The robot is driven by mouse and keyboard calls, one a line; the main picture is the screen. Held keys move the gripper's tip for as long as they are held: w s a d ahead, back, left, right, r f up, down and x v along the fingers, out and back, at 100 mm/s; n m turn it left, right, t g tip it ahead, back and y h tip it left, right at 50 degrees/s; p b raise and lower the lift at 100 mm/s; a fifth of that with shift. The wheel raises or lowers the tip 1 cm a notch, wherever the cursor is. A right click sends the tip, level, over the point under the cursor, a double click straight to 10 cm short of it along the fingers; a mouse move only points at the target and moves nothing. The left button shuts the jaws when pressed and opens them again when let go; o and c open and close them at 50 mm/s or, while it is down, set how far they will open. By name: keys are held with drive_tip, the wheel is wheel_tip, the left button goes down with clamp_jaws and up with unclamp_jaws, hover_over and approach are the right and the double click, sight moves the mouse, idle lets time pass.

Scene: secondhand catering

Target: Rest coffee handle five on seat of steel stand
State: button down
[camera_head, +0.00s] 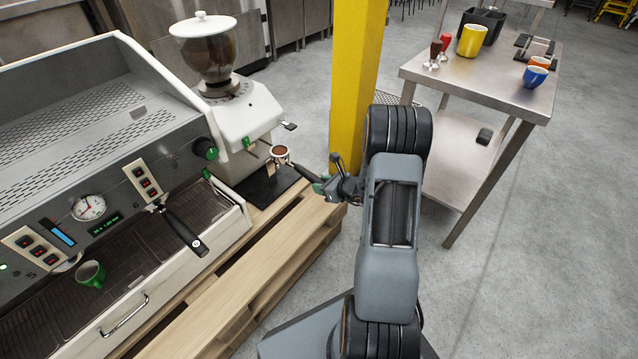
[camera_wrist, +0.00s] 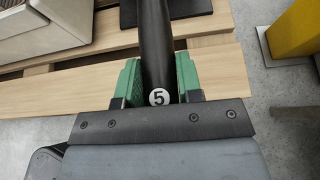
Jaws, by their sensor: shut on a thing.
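Coffee handle five (camera_head: 281,154) has a round basket full of brown grounds and a dark handle. In the wrist view its black handle (camera_wrist: 155,45) shows a white 5 on its end. My gripper (camera_head: 322,185) is shut on that handle; its green fingers (camera_wrist: 158,80) lie on both sides of it. The basket is above or at a black mat (camera_head: 262,190) beside the grinder; I cannot tell if they touch. A small dark-barred stand (camera_head: 537,46) is on the steel table (camera_head: 475,78) at the right, far from my gripper. I cannot tell if this is the steel stand.
An espresso machine (camera_head: 100,150) with another black handle (camera_head: 183,232) and a green cup (camera_head: 91,273) fills the left. A grinder (camera_head: 232,115) and yellow post (camera_head: 358,75) stand behind. The steel table holds cups and tampers. Floor (camera_head: 560,250) at right is clear.

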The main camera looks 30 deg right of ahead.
drive_tip(key=shift+s+d+r, duration=0.1)
drive_tip(key=shift+s+d, duration=0.3)
drive_tip(key=shift+s, duration=0.5)
drive_tip(key=shift+s+d, duration=0.4)
drive_tip(key=shift+s, duration=0.45)
